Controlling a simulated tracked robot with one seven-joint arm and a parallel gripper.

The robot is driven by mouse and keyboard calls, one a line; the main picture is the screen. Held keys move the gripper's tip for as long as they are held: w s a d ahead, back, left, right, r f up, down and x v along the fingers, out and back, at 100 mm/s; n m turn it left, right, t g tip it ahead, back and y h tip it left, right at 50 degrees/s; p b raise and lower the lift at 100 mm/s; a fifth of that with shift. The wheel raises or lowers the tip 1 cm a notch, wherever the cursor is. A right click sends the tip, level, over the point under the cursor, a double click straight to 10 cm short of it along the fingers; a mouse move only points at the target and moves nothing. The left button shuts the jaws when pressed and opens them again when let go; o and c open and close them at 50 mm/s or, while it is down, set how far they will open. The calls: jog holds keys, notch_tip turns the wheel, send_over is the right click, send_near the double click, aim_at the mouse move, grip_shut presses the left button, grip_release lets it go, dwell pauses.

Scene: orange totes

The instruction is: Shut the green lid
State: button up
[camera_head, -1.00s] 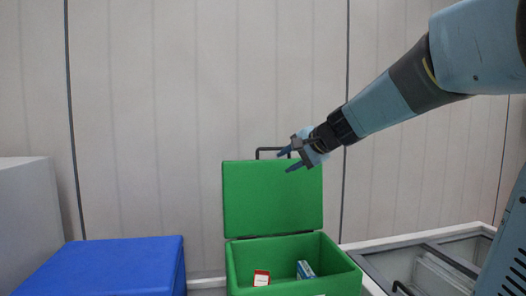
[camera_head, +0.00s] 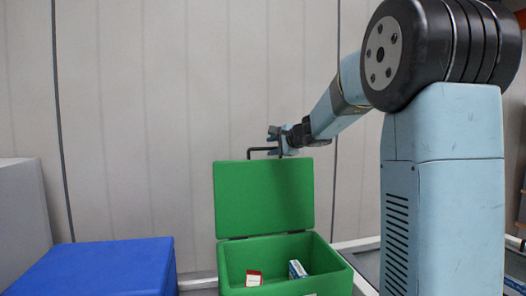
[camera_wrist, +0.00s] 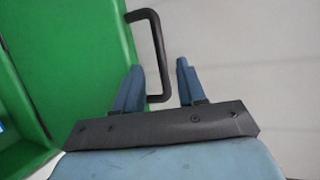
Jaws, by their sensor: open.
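The green lid (camera_head: 264,198) stands upright, open, at the back of the green box (camera_head: 340,276). A dark handle (camera_head: 262,150) sticks up from its top edge. My gripper (camera_head: 273,141) is open at the handle's right end, above the lid's top edge. In the wrist view, the lid (camera_wrist: 75,50) is at left, and the handle (camera_wrist: 158,50) reaches between the two blue fingers of my gripper (camera_wrist: 160,80), closer to the left finger. I cannot tell whether a finger touches it.
A red-and-white carton (camera_head: 253,278) and a blue-and-white carton (camera_head: 297,269) are inside the box. A closed blue box (camera_head: 95,268) stands at left, beside a grey block (camera_head: 22,208). A pale panelled wall (camera_head: 150,80) is behind.

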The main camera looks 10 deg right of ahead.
aim_at(265, 149)
jog(key=x, duration=0.6)
jog(key=shift+w+a+f, duration=0.1)
jog(key=shift+w, duration=0.1)
grip_shut()
dwell(0.4)
